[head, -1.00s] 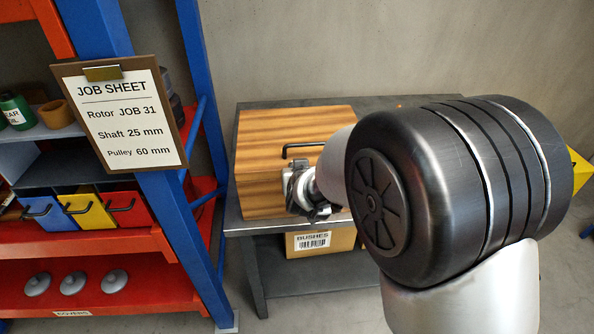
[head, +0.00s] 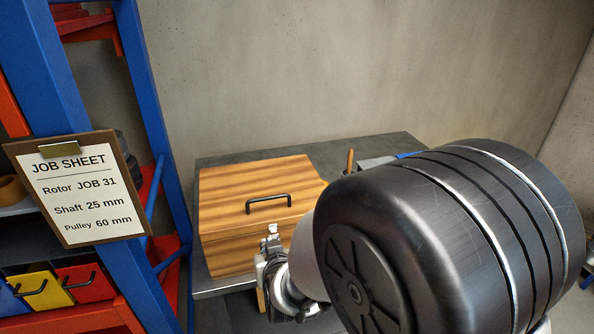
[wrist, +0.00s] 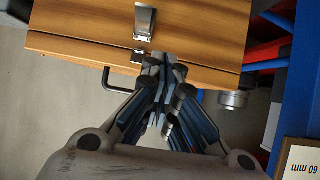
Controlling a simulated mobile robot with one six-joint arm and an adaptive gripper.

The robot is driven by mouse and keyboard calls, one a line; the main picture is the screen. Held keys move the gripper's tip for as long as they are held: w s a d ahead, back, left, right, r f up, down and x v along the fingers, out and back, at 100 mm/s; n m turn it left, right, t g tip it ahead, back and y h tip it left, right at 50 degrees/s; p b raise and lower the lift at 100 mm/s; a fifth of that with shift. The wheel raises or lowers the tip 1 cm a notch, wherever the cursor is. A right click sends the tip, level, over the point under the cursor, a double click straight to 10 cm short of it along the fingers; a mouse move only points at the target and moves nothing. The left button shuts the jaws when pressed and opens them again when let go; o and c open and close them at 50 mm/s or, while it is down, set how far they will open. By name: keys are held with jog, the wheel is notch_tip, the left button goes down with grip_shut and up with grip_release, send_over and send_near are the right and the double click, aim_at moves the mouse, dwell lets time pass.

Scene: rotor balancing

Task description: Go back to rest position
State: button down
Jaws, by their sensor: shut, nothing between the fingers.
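My gripper (wrist: 160,100) is shut and empty in the wrist view, its fingertips together in front of the wooden box. In the head view my gripper (head: 270,262) shows at the box's front, partly hidden by my own arm. The wooden box (head: 235,215) has a closed lid with a black handle. In the wrist view the box (wrist: 80,22) fills the top, with a metal latch (wrist: 145,20) on it. I cannot tell whether the fingertips touch the box.
The box stands on a grey workbench (head: 345,148). A yellow bin (head: 38,290) and a red bin (head: 85,280) sit in the rack.

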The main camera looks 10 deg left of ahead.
jog(key=s+d+r+m+g+h, duration=0.1)
jog(key=s+d+r, duration=0.25)
jog(key=d, duration=0.35)
jog(key=s+d+r+m+g+h, duration=0.1)
jog(key=s+d+r, duration=0.2)
jog(key=d+r, duration=0.25)
jog(key=s+d+r+m+g+h, duration=0.1)
jog(key=s+d+g, duration=0.1)
jog(key=s+d, duration=0.5)
jog(key=s+d+r+m+g+h, duration=0.1)
jog(key=s+d+g, duration=0.1)
jog(key=s+d, duration=0.5)
jog(key=s, duration=0.6)
jog(key=shift+d+r+m+h, duration=0.3)
